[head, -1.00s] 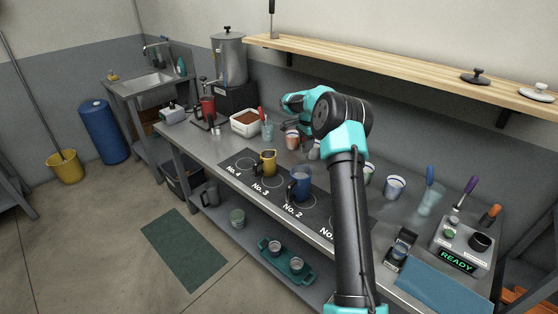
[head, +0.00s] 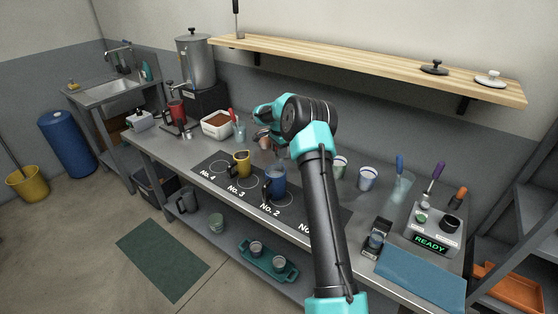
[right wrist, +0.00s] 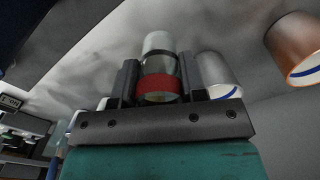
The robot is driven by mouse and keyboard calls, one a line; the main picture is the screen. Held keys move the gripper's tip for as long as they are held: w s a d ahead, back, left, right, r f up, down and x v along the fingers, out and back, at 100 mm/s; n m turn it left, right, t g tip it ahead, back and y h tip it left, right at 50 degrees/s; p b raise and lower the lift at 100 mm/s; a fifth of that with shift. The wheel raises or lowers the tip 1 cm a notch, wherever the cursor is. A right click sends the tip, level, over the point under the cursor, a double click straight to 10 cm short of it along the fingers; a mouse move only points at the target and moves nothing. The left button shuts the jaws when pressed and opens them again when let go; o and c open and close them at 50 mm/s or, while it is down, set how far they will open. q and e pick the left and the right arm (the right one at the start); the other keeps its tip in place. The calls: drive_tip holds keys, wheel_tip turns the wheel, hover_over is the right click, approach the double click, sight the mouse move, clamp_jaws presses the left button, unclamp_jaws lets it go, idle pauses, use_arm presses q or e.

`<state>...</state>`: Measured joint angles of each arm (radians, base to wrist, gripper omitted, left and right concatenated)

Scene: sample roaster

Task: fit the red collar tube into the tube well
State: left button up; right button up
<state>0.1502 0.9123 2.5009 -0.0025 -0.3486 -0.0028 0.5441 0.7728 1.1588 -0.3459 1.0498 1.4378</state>
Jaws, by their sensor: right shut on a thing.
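In the right wrist view, my right gripper (right wrist: 159,73) is shut on the red collar tube (right wrist: 159,85), a clear tube with a red band and a pale end. One finger is on each side of it. In the head view my right wrist (head: 264,134) is over the back of the bench, left of my elbow; the tube cannot be made out there. I cannot pick out the tube well for certain in either view. A control box (head: 432,228) with a green READY display stands at the bench's right end. My left gripper is not in view.
A blue mug (head: 276,184) and a yellow mug (head: 240,164) stand on the numbered dark mat. White cups (head: 367,178) stand right of my arm. A copper cup (right wrist: 298,55) and a white cup (right wrist: 218,75) show near the tube. A wooden shelf (head: 370,67) hangs above.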

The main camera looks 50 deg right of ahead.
drive_tip(key=shift+f, duration=0.1)
drive_tip(key=shift+f, duration=2.4)
drive_tip(key=shift+f, duration=0.1)
drive_tip(key=o, duration=0.9)
wheel_tip(320, 180, up, 12)
drive_tip(key=shift+r, duration=0.15)
drive_tip(key=shift+o, duration=0.3)
